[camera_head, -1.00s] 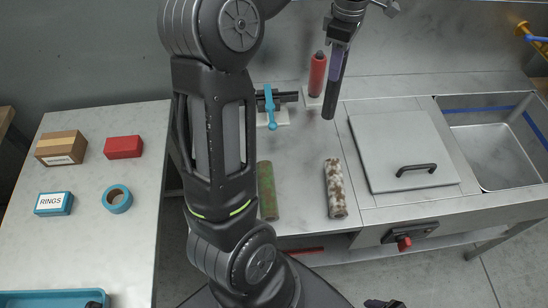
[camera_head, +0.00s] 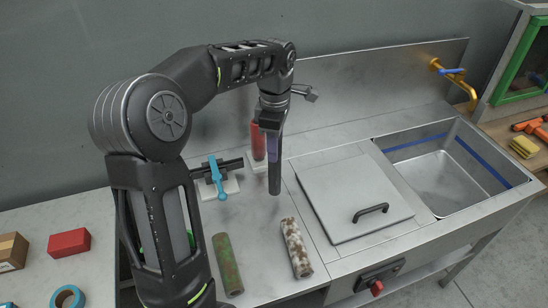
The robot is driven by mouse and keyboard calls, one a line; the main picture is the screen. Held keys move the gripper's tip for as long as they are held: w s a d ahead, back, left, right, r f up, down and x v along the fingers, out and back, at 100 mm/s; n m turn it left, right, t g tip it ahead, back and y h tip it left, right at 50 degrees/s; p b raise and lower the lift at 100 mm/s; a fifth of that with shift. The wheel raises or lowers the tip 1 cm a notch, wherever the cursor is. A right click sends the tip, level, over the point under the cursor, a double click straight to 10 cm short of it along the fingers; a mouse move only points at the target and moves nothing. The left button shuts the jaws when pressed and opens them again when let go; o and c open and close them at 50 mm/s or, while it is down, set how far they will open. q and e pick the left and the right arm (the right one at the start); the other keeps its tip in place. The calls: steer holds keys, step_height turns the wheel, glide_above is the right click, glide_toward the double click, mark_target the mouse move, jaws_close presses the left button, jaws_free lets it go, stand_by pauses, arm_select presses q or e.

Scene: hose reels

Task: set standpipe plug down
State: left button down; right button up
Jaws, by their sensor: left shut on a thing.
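My left gripper (camera_head: 271,132) is shut on a dark grey rod-shaped piece, which I take to be the standpipe plug (camera_head: 274,178), with a purple band at its upper part. The plug hangs upright, pointing down, over the steel counter (camera_head: 255,215), left of the lidded section. I cannot tell whether its lower end touches the counter. My right gripper is not in view.
A red cylinder (camera_head: 257,140) stands behind the plug on a pale base. A blue-handled valve (camera_head: 216,176) is to the left. A green tube (camera_head: 227,262) and a rusty white tube (camera_head: 296,247) lie in front. A lid (camera_head: 350,193) and sink (camera_head: 440,180) are to the right.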

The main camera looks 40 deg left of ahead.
mark_target(275, 166)
arm_select(q)
steer(key=shift+f, duration=0.1)
step_height(275, 166, down, 4)
steer(key=shift+r+p, duration=0.25)
steer(key=shift+p, duration=0.1)
steer(key=shift+f, duration=0.2)
steer(key=c, duration=1)
jaws_free()
steer(key=shift+r, duration=0.1)
